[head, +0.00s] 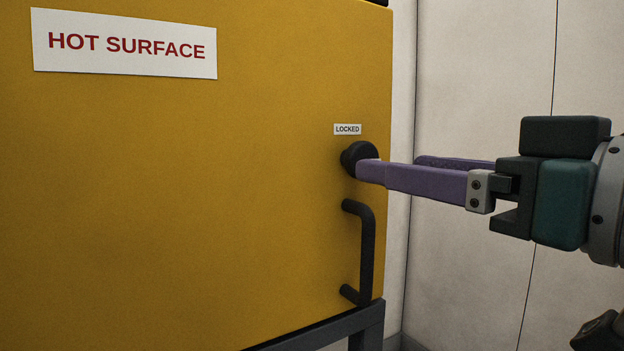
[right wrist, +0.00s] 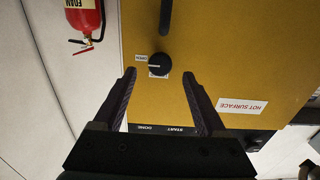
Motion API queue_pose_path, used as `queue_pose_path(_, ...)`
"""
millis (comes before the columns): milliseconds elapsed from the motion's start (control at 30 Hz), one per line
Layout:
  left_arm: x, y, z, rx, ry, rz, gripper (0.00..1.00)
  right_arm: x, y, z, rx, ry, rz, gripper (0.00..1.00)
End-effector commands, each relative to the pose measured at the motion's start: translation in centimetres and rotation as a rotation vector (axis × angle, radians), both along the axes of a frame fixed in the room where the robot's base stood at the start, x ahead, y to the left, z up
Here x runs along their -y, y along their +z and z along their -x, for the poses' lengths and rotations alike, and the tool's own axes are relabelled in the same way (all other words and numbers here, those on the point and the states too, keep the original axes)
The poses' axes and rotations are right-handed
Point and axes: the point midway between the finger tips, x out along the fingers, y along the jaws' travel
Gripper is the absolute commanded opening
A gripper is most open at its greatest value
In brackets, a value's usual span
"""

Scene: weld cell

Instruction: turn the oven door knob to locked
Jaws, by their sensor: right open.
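The round black oven door knob (head: 355,155) sits on the yellow oven door (head: 200,200), just below a small white LOCKED label (head: 347,129). In the right wrist view the knob (right wrist: 160,64) has a white mark pointing left, toward the OPEN label (right wrist: 141,58). My right gripper (head: 388,168) is open and empty, with purple fingers reaching toward the door. In the head view the near finger overlaps part of the knob. In the right wrist view the knob shows between and just beyond the fingertips, with no clear contact. My left gripper is not in view.
A black door handle (head: 367,250) stands out below the knob. A HOT SURFACE sign (head: 125,45) is at the upper left of the door. A red fire extinguisher (right wrist: 84,18) hangs beside the oven. A pale wall (head: 475,90) lies to the right.

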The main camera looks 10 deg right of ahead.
Motion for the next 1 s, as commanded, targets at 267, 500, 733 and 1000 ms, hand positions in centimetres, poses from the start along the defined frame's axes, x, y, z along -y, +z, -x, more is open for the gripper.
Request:
queue_pose_path(267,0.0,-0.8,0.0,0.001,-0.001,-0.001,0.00,-1.4,0.0,-3.8,0.002,0.000,-0.002,0.74)
queue_pose_path(500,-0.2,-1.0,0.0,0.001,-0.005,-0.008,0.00,-1.9,0.0,-5.0,-0.001,0.001,0.000,0.74)
queue_pose_path(733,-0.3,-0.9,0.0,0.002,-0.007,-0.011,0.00,-1.9,0.0,-5.0,-0.001,0.001,0.000,0.74)
queue_pose_path(1000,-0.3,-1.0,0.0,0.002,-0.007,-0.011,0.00,-1.9,0.0,-5.0,-0.001,0.001,0.000,0.46)
